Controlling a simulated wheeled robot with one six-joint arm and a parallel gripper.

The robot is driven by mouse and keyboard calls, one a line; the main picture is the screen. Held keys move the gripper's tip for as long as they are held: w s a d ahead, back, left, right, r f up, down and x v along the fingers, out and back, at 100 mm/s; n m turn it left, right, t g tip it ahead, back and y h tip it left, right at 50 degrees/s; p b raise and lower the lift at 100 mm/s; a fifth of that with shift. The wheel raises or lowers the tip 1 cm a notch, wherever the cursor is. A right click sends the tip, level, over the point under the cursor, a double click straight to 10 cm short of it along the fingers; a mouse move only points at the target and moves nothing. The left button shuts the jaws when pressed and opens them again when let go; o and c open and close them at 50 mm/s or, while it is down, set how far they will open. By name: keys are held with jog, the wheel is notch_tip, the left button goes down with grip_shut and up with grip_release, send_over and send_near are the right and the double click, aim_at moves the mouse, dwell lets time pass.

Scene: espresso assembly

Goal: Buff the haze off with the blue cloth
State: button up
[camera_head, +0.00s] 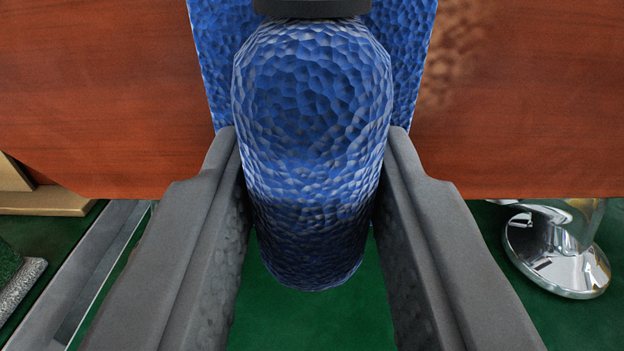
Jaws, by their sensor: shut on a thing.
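My gripper (312,145) is shut on the blue cloth (312,200), with one grey finger along each side of its rounded, dimpled bundle. A flat blue part of the same texture shows behind the bundle, in front of the red-brown wooden panel (540,110). I cannot tell whether it touches the panel. A pale, blurry patch of haze (450,60) lies on the panel just right of the blue part. Any haze behind the cloth is hidden.
A dark grey round part (312,8) caps the bundle at the top edge. A shiny chrome piece with a round base (555,255) stands on the green surface (315,325) at right. A metal rail (85,265) and a tan block (45,202) are at left.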

jog(key=shift+w, duration=0.35)
dwell(0.6)
jog(key=shift+d, duration=0.15)
jog(key=shift+s+d+f, duration=0.1)
jog(key=shift+d, duration=2.75)
jog(key=shift+a, duration=0.1)
jog(key=shift+a, duration=1.5)
jog(key=shift+a, duration=1.45)
jog(key=shift+d, duration=0.1)
